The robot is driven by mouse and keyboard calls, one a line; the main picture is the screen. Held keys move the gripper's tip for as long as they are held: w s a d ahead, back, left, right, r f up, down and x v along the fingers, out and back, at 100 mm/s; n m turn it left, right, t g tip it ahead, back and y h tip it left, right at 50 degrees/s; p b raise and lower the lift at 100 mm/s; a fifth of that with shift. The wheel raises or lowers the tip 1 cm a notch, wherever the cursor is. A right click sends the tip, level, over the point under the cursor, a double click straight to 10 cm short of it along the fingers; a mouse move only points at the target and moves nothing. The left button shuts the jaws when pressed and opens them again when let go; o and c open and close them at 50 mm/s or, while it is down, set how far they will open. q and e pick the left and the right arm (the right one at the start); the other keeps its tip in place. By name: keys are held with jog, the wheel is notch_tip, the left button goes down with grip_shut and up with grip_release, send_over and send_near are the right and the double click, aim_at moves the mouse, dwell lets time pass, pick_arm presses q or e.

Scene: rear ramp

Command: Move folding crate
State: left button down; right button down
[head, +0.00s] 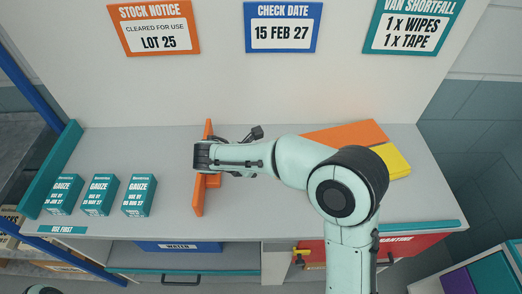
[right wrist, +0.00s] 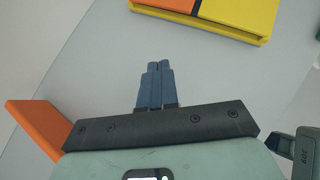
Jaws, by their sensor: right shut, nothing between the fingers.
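No thing in view is clearly a folding crate. Under the counter, a blue box (head: 180,246) labelled "WATER" shows only its upper front, and a red box (head: 425,243) is partly hidden behind my right arm. My right gripper is over the counter, its fingers hidden under the hand in the head view. In the right wrist view the fingers of my right gripper (right wrist: 156,84) are shut together and empty. They are beside an upright orange divider (head: 199,195), which also shows in the right wrist view (right wrist: 35,130). My left gripper is not in view.
Several teal gauze boxes (head: 101,195) stand on the counter (head: 100,145) at left. A flat orange and yellow item (head: 394,160) lies at its right; its yellow part shows in the right wrist view (right wrist: 245,15). Purple and green boxes (head: 495,272) are at lower right.

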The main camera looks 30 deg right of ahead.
jog(key=x, duration=1)
jog(key=shift+d+f, duration=0.1)
jog(key=shift+d, duration=0.1)
jog(key=shift+w+d+r, duration=0.1)
jog(key=shift+d+r, duration=0.05)
jog(key=shift+d, duration=0.4)
jog(key=shift+w+d+r, duration=0.1)
jog(key=shift+w+d, duration=0.05)
jog(key=shift+d, duration=0.45)
jog(key=shift+w+d+f, duration=0.1)
jog(key=shift+w+d, duration=0.15)
jog(key=shift+d, duration=0.4)
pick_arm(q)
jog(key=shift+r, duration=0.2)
